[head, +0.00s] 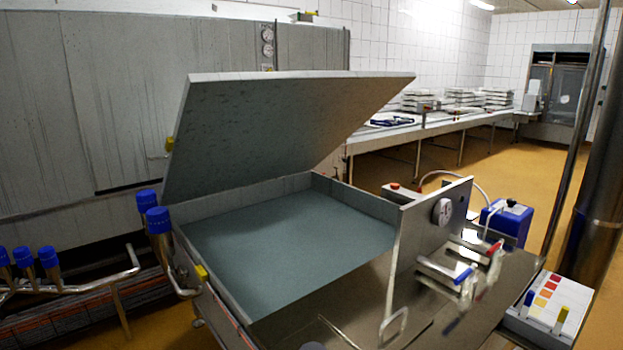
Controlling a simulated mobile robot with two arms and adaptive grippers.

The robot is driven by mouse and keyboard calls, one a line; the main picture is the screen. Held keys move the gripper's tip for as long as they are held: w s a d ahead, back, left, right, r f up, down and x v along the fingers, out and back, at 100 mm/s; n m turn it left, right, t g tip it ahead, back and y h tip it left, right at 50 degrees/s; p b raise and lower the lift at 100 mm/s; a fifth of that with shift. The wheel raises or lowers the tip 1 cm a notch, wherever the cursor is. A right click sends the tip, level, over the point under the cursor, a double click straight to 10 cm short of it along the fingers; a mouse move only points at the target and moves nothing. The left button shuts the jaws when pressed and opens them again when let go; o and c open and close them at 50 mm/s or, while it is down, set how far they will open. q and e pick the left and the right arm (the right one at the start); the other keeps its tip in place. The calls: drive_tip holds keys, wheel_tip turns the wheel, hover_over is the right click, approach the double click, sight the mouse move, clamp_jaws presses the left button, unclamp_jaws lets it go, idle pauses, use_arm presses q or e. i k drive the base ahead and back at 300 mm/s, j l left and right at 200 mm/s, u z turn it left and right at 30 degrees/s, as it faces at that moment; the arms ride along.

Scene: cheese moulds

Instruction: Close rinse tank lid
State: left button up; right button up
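The rinse tank lid (275,130) is a large grey slab standing open above the tank, tilted up from the tank's far side. Its mottled inner face shows. The rinse tank (245,193) is a rectangular metal basin with blue-green water (290,245) in it, uncovered towards me. Neither of my grippers is in view, and nothing is seen touching the lid.
A metal panel with a round gauge (442,212) and red and blue levers (464,275) stands right of the basin. A colour chart box (548,308) sits at its right. Blue-capped pipes (158,220) stand at the left. A blue canister (507,222) is behind. Orange floor is open at the right.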

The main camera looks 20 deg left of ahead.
sight(232, 130)
drive_tip(key=i+j, duration=0.15)
drive_tip(key=j, duration=0.2)
drive_tip(key=i+j, duration=0.1)
drive_tip(key=j, duration=0.3)
drive_tip(key=i+j, duration=0.15)
drive_tip(key=j, duration=0.2)
drive_tip(key=i+j, duration=0.15)
drive_tip(key=j, duration=0.2)
drive_tip(key=i+j, duration=0.1)
drive_tip(key=j, duration=0.25)
drive_tip(key=i+j, duration=0.15)
drive_tip(key=j, duration=0.25)
